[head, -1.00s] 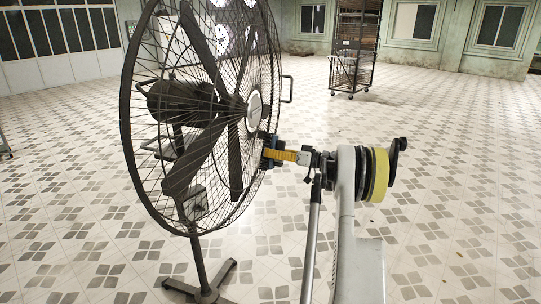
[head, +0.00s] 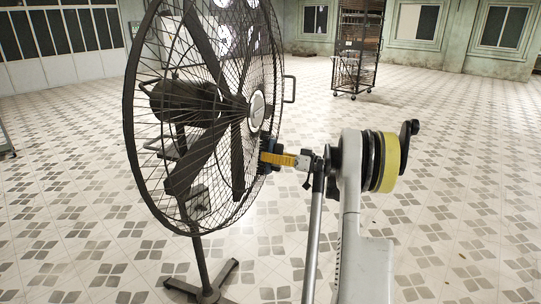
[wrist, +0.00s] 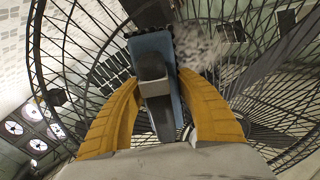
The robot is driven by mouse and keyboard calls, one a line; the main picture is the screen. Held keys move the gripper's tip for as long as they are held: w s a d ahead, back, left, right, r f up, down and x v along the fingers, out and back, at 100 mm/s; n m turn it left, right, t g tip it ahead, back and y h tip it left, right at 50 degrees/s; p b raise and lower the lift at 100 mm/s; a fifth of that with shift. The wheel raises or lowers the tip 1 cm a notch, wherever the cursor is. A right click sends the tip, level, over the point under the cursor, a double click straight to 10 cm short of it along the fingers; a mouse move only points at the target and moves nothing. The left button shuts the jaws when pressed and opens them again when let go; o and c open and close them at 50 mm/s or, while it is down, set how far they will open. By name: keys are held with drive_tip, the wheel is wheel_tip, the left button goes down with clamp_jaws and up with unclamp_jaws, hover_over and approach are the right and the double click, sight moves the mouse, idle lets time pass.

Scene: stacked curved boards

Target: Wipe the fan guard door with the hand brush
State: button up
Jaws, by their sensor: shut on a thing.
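The fan guard door (head: 129,120) is the round black wire cage of a large standing fan, at the left in the head view. A handle (head: 289,90) sticks out from its right rim. My gripper (head: 287,159) has yellow fingers and is shut on the hand brush (head: 268,154), close to the lower right part of the guard. In the wrist view, the fingers clasp both sides of the brush's blue body (wrist: 145,48), with greyish bristles (wrist: 198,48) toward the wires. I cannot tell for sure whether the bristles touch the guard.
The fan stands on a dark pole and foot (head: 207,290) on the patterned tile floor. A tall wheeled rack (head: 356,50) stands far back. The floor to the right is largely clear.

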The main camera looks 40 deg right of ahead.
sight(251, 160)
drive_tip(key=shift+s+a+b, duration=0.25)
drive_tip(key=shift+s+a, duration=0.5)
drive_tip(key=shift+a, duration=0.95)
drive_tip(key=shift+s+a+b, duration=0.3)
drive_tip(key=shift+s+a, duration=0.5)
drive_tip(key=shift+a, duration=0.95)
drive_tip(key=shift+s+a+b, duration=0.25)
drive_tip(key=shift+s+a, duration=0.5)
drive_tip(key=shift+a, duration=1.05)
drive_tip(key=shift+s+r+p, duration=0.1)
drive_tip(key=shift+r+p, duration=0.6)
drive_tip(key=shift+r, duration=0.35)
drive_tip(key=shift+w+d+f, duration=0.1)
drive_tip(key=shift+w+d, duration=0.25)
drive_tip(key=shift+d, duration=0.45)
drive_tip(key=shift+w+d, duration=0.3)
drive_tip(key=shift+d, duration=0.5)
drive_tip(key=w+d, duration=0.2)
drive_tip(key=d, duration=0.2)
drive_tip(key=w+d, duration=0.2)
drive_tip(key=d, duration=0.2)
drive_tip(key=w+d, duration=0.1)
drive_tip(key=d, duration=0.3)
drive_tip(key=shift+w+d, duration=0.1)
drive_tip(key=shift+w, duration=0.3)
drive_tip(key=v, duration=0.6)
